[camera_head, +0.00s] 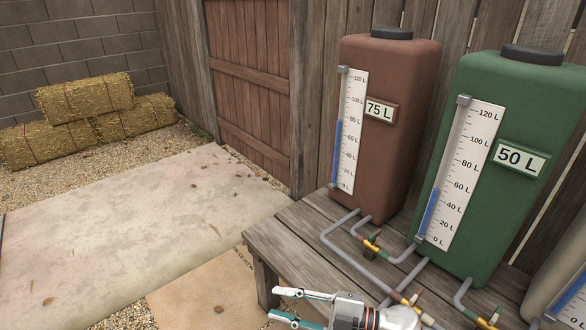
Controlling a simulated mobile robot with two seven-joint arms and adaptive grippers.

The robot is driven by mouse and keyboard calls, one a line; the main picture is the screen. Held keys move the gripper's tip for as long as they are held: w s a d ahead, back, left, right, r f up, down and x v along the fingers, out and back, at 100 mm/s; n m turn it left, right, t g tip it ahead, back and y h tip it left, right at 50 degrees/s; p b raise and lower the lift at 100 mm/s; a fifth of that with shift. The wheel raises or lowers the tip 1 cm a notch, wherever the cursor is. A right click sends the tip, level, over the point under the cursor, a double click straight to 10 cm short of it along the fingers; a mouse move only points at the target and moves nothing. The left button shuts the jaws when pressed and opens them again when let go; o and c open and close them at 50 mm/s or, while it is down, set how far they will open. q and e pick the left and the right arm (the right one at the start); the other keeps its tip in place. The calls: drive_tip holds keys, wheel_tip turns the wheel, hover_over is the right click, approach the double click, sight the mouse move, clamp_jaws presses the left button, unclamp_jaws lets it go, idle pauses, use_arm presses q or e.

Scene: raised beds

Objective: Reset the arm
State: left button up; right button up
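My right gripper (286,304) shows at the bottom middle of the head view, its two fingers spread apart and pointing left. Nothing is between the fingers. It is in front of the near end of the wooden bench (290,240), close to the bench's left leg in the picture. The wrist behind it runs off the bottom edge. My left gripper is not in the view.
On the bench stand a brown tank (388,150) labelled 75 L, a green tank (515,210) labelled 50 L and a partly cut-off pale tank (560,270). Grey pipes (345,250) with valves (371,240) run in front. Straw bales (85,102) lie far left. The concrete slab (130,220) is clear.

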drive_tip(key=w+d+f+m+t+h, duration=0.1)
drive_tip(key=d+f+m+t+h, duration=0.3)
drive_tip(key=d+m+t+h, duration=0.7)
drive_tip(key=s+d+f+m+g+h, duration=0.3)
drive_tip(key=s+d+f+m+g, duration=0.2)
drive_tip(key=s+d+f+m, duration=0.4)
drive_tip(key=s+d+f, duration=0.2)
drive_tip(key=s+f, duration=0.2)
drive_tip(key=f, duration=0.1)
drive_tip(key=shift+f, duration=0.4)
